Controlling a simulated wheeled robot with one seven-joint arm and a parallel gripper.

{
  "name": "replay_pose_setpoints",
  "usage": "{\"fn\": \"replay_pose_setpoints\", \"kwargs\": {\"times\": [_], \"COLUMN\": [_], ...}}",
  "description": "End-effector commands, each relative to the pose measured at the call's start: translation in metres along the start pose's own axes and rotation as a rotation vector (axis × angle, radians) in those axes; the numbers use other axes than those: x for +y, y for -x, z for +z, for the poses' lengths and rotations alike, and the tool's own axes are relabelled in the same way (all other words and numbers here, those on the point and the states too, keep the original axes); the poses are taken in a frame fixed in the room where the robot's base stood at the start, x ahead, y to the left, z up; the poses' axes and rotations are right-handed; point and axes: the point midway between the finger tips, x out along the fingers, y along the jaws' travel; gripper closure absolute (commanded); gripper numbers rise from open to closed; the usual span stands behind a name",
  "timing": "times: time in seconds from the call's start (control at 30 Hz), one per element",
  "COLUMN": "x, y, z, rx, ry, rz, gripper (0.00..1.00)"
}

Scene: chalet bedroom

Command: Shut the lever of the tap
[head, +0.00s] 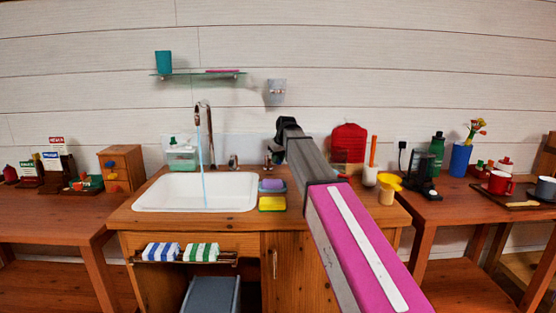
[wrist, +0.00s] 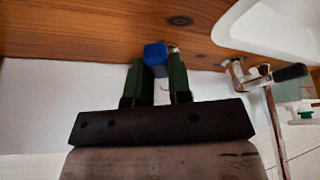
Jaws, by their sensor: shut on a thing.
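The tap (head: 203,112) rises behind the white sink in the head view, and a thin blue stream of water (head: 201,165) falls from its spout. In the wrist view, metal tap fittings (wrist: 238,75) with a black-ended lever (wrist: 290,73) stand right of my gripper, apart from its fingers. My gripper (wrist: 157,68) has dark green fingers closed on a small blue block-like thing (wrist: 156,52), close to the wooden counter. I cannot tell whether this belongs to the tap. In the head view my arm largely hides the gripper.
The sink (head: 165,192) is set in the wooden counter (head: 235,222). A purple sponge (head: 272,185) and a yellow sponge (head: 272,204) lie right of it. A soap bottle (head: 182,155) stands behind. A yellow cup (head: 388,188) stands right of my arm. A glass shelf (head: 200,74) hangs above.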

Motion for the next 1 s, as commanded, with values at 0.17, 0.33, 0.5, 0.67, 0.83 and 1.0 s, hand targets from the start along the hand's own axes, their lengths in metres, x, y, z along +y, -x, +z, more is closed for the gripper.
{"fn": "replay_pose_setpoints", "kwargs": {"times": [0.17,0.33,0.5,0.67,0.83,1.0], "x": [-0.007,-0.017,-0.028,-0.036,-0.042,-0.046], "y": [0.000,0.000,-0.001,-0.003,-0.004,-0.004], "z": [0.000,-0.001,-0.004,-0.007,-0.009,-0.011], "rx": [-0.001,0.000,0.000,0.000,0.000,-0.001], "ry": [-0.054,-0.153,-0.265,-0.359,-0.434,-0.475], "rz": [0.023,0.064,0.110,0.149,0.179,0.197], "gripper": [1.00,1.00,1.00,1.00,1.00,1.00]}}
